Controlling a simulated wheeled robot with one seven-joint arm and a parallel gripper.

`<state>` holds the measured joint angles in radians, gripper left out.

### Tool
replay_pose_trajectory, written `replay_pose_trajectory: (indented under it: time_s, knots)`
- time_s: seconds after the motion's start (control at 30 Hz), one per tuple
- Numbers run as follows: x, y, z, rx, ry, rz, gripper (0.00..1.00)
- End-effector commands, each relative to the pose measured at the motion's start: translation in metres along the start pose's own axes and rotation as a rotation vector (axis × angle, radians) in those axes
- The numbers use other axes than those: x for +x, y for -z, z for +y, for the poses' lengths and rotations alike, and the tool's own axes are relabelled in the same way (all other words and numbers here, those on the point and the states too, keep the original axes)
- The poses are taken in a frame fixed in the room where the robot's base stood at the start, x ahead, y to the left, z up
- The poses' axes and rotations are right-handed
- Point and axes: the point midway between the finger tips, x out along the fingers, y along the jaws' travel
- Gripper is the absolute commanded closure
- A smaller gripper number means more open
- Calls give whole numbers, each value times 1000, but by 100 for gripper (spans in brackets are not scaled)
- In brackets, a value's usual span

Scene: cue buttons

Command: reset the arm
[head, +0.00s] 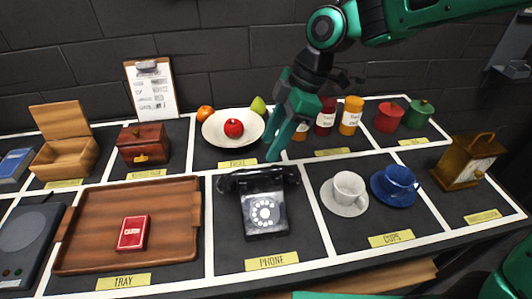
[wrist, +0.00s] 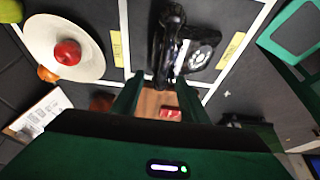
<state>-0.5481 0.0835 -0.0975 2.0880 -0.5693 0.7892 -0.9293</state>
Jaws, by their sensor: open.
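My gripper (head: 279,147) hangs from my green arm above the table, pointing down between the fruit bowl and the jars. It is open, and nothing is held in it. In the wrist view, its two green fingers (wrist: 158,98) are spread apart, with the wooden tray (wrist: 150,103) and the red card box (wrist: 170,113) visible beyond the gap. The black phone (head: 262,208) lies in front of and below the gripper; it also shows in the wrist view (wrist: 170,42), just beyond the fingertips.
A white bowl (head: 215,137) with a red apple (head: 233,128) is left of the gripper. Jars (head: 350,116) stand close on its right. The cups (head: 345,188) are right of the phone. The tray (head: 95,254) with the card box (head: 132,233) is front left. A dark wall (head: 215,45) stands behind.

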Motion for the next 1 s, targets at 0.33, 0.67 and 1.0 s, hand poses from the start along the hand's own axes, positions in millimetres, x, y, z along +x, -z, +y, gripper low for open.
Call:
replay_pose_trajectory:
  time_s: [0.33, 0.67, 1.0]
  knots:
    - [-19, -4, 1, 15, -5, -3, 60]
    - [-74, -137, -20, 608, -141, -104, 60]
    - [-127, -296, -143, 1563, -329, -183, 60]
